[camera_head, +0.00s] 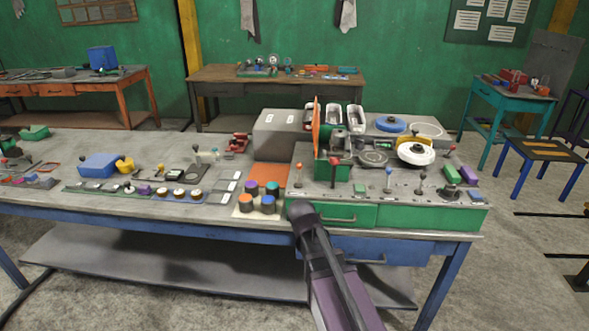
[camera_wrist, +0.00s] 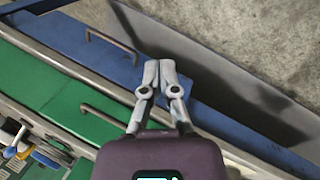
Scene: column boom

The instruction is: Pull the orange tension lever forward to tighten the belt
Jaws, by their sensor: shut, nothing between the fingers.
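A small lever with an orange knob (camera_head: 298,168) stands upright at the left end of a row of levers on the grey-topped, green-fronted unit on the bench. I take it to be the tension lever. My gripper (camera_head: 301,210) is in front of the unit's left front corner, below and apart from this lever. In the wrist view my gripper (camera_wrist: 160,70) is shut and empty, with its fingertips together. I cannot pick out the belt in either view. The orange lever cannot be made out for certain in the wrist view.
Levers with red (camera_head: 334,161), blue (camera_head: 388,172) and dark (camera_head: 422,174) knobs stand to the right. A green drawer (camera_head: 335,216) and a blue drawer (camera_head: 360,248) have protruding handles. Several coloured knobs (camera_head: 268,203) sit left of the unit. Open floor lies in front.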

